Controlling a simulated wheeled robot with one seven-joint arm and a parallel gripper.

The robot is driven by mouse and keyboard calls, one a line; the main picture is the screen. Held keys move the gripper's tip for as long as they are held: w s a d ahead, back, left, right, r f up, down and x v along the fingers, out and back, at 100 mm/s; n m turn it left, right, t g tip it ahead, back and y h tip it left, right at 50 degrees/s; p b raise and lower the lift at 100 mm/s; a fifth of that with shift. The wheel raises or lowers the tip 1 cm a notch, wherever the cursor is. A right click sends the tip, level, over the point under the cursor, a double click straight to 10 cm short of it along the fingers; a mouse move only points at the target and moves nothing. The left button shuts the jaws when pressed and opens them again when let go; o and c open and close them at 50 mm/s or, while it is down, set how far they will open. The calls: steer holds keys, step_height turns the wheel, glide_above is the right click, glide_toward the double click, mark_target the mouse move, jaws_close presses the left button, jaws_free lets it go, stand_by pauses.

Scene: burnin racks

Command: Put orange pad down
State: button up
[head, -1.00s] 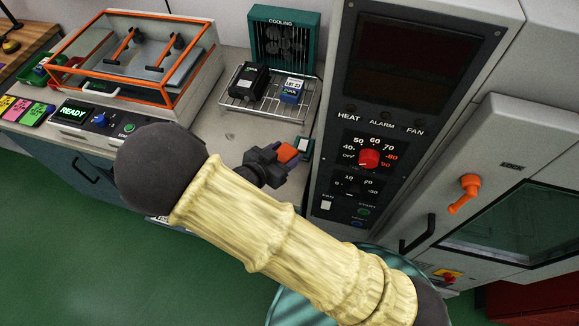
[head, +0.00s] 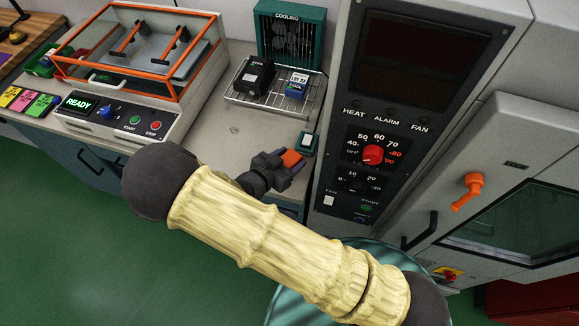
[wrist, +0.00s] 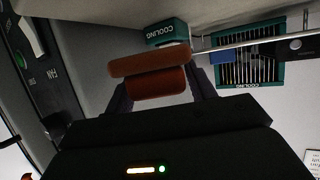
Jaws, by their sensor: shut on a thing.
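The orange pad (head: 292,158) is held between the fingers of my gripper (head: 283,164), low over the right end of the grey bench top (head: 215,150). In the wrist view the pad (wrist: 150,70) shows as a brown-orange block between the two dark fingers (wrist: 158,90). A small teal block marked COOLING (wrist: 166,33) is just beyond the pad in the wrist view; in the head view a small teal box with a pale top (head: 308,142) stands just right of the gripper. I cannot tell whether the pad touches the bench.
A tall oven panel with a red knob (head: 373,155) stands close on the right. Behind are a wire rack (head: 245,100) with a black and a blue block and the teal cooling fan (head: 290,40). An orange-framed machine (head: 140,50) stands left. The bench middle is clear.

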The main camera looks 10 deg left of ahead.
mark_target(290, 168)
steer(key=shift+f, duration=0.2)
steer(key=shift+f, duration=2.1)
steer(key=shift+w, duration=0.15)
steer(key=shift+d+f, duration=0.1)
steer(key=shift+f, duration=0.1)
steer(key=o, duration=0.9)
steer(key=shift+r, duration=0.1)
steer(key=shift+o, duration=0.7)
steer(key=shift+s, duration=0.2)
steer(key=shift+r, duration=0.1)
